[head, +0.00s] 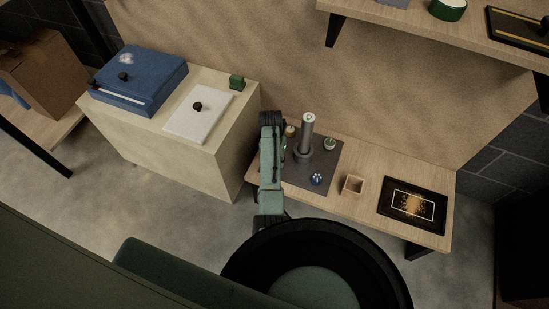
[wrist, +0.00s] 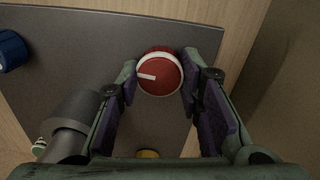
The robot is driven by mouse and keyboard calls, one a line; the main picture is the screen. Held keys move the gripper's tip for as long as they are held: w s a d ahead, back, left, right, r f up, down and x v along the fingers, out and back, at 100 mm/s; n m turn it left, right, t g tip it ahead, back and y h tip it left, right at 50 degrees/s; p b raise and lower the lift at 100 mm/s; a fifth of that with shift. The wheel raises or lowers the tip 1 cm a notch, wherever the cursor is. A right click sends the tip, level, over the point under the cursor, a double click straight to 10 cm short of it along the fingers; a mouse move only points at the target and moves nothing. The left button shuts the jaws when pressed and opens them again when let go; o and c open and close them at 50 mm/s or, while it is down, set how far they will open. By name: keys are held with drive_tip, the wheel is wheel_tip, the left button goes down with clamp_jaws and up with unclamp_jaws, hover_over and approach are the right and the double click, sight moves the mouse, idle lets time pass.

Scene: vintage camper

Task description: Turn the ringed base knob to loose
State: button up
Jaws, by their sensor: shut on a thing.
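A round red knob (wrist: 163,84) with a white ring around its edge and a white pointer line stands on a dark grey plate (wrist: 115,35) in the wrist view. The pointer line points left. My gripper (wrist: 158,72) is shut on the red knob, one finger on its left side and one on its right. In the head view the red knob is hidden behind my arm. The same plate (head: 325,164) lies on the low wooden table there. I see no readable marks beside the knob.
A grey post (head: 307,134) stands on the plate; it is close to my left finger in the wrist view (wrist: 72,125). A blue knob (head: 317,179), a green knob (head: 330,143) and a yellow knob (head: 290,131) surround it.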

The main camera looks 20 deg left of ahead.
drive_tip(key=n+p, duration=0.2)
drive_tip(key=n, duration=0.2)
drive_tip(key=shift+r+n, duration=0.1)
drive_tip(key=shift+n, duration=0.2)
drive_tip(key=n+p, duration=0.1)
drive_tip(key=n, duration=0.3)
drive_tip(key=shift+n, duration=0.3)
drive_tip(key=n+p, duration=0.1)
drive_tip(key=n, duration=0.4)
drive_tip(key=shift+d+t, duration=0.1)
drive_tip(key=shift+t, duration=0.2)
drive_tip(key=shift+n+y+p, duration=0.4)
drive_tip(key=shift+n+p, duration=0.05)
drive_tip(key=shift+n, duration=1.75)
drive_tip(key=o, duration=1.2)
drive_tip(key=shift+c, duration=0.2)
